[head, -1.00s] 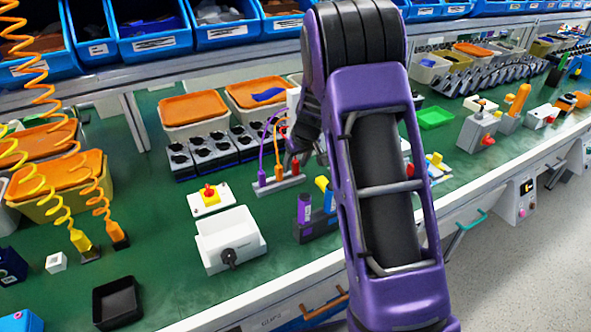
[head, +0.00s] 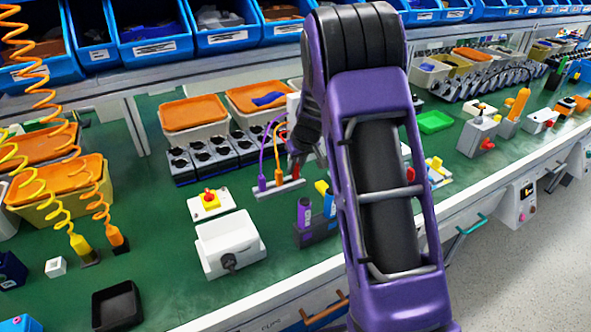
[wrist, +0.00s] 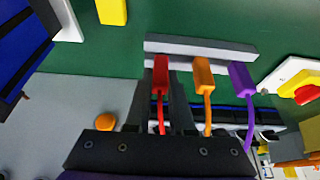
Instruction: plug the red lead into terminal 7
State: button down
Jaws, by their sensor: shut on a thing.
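The red lead (wrist: 160,78) has a red plug at the left end of a grey rail (wrist: 238,48) in the wrist view, with its red wire running back towards my gripper. My gripper (wrist: 161,88) is shut on the red plug, one dark finger on each side. In the head view my gripper (head: 295,160) is over the right end of the rail (head: 280,188), partly hidden by my purple arm. A white switch box (head: 228,240) with a black knob stands on the bench front. I cannot make out terminal 7 or any terminal numbers.
An orange plug (wrist: 203,72) and a purple plug (wrist: 241,78) stand close beside the red one. A white box with a red and yellow knob (head: 209,202) is left of the rail. A purple and a yellow item are in a dark holder (head: 316,232) in front.

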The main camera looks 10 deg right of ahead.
notch_tip(320, 180, up, 10)
jog(key=d+p, duration=0.1)
jog(key=p, duration=0.1)
jog(key=s+d+r+p, duration=0.1)
jog(key=d+r, duration=0.3)
jog(key=d, duration=0.4)
jog(key=s+d+r+p, duration=0.2)
jog(key=d+r, duration=0.3)
jog(key=d, duration=0.3)
jog(key=shift+s+d, duration=0.15)
jog(key=shift+d, duration=0.2)
jog(key=shift+r, duration=0.15)
jog(key=shift+f+b, duration=2.2)
jog(key=shift+f, duration=0.85)
jog(key=shift+f, duration=0.2)
jog(key=shift+f+b, duration=1.1)
jog(key=c, duration=0.7)
grip_release()
